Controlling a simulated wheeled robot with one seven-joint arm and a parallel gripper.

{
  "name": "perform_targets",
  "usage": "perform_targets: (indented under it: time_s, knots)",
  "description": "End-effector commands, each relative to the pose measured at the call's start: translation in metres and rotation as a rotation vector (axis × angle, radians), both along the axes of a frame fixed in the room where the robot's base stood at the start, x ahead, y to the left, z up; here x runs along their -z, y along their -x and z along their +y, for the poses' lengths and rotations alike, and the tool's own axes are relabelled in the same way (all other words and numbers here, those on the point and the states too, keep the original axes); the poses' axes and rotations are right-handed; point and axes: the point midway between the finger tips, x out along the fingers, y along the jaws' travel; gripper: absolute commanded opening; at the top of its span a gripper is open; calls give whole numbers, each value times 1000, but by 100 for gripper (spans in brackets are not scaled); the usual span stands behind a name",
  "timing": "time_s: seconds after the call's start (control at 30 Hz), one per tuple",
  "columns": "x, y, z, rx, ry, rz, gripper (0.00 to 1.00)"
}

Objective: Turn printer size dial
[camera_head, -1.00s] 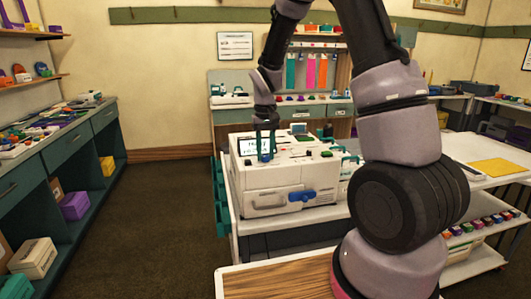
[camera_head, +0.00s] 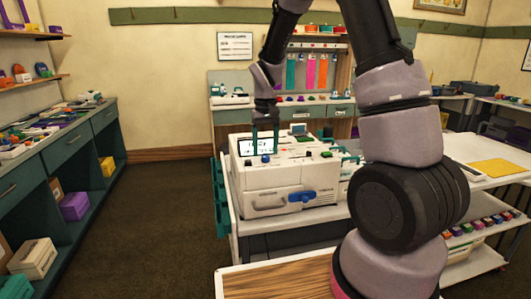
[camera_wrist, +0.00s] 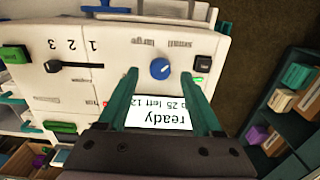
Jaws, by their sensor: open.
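The white printer (camera_head: 262,178) stands on a cart. Its blue size dial (camera_wrist: 160,69) is a round knob on the top panel, beside the printed words "small" and "large", which appear upside down in the wrist view. A pale mark shows on the dial; its exact setting is hard to read. My gripper (camera_wrist: 159,76) is open, with its teal fingers apart on either side of the dial in the wrist view. In the head view the dial (camera_head: 265,159) shows just below my fingertips (camera_head: 265,151). The lit screen (camera_wrist: 160,114) reads "ready", partly hidden by my gripper.
On the panel are a black button (camera_wrist: 203,64), a slider (camera_wrist: 75,65) marked 1 2 3 and a green button (camera_wrist: 14,54). Floor (camera_head: 150,220) at left is clear.

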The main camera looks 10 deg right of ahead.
Motion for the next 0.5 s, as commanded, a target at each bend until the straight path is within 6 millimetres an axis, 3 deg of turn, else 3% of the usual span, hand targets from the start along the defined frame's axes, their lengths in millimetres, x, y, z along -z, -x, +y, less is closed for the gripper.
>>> perform_targets:
  time_s: [0.3, 0.5]
  knots:
    - [-65, -1, 0, -1, -1, -6, 67]
    - [-86, -1, 0, 0, -1, -3, 67]
